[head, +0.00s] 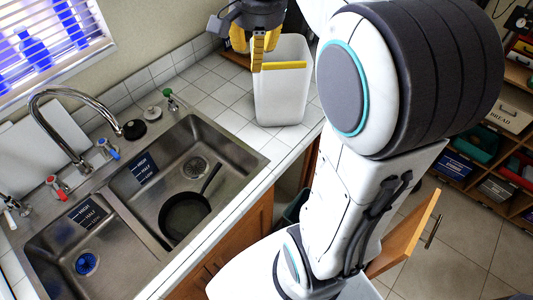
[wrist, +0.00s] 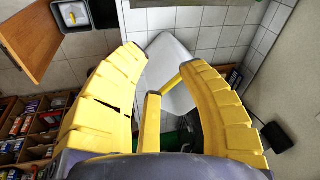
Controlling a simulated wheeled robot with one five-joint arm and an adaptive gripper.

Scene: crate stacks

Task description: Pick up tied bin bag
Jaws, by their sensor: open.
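No tied bin bag can be made out for certain. A tall white tapered object (head: 282,98) stands on the tiled counter right of the sink; I cannot tell whether it is a bin or a bag. A yellow bar crosses its upper part; whether it belongs to the object or my gripper is unclear. My gripper (head: 256,50), with yellow fingers, is at its upper left edge in the head view. In the wrist view my gripper (wrist: 160,58) is open, and the white object (wrist: 168,65) shows between and beyond the fingers. Contact cannot be judged.
A double steel sink (head: 235,143) holds a black pan (head: 185,215). A curved tap (head: 75,95) rises behind it. A wooden cabinet door (head: 408,235) stands open at the right, also in the wrist view (wrist: 40,40). Shelves (head: 480,165) with boxes line the far right.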

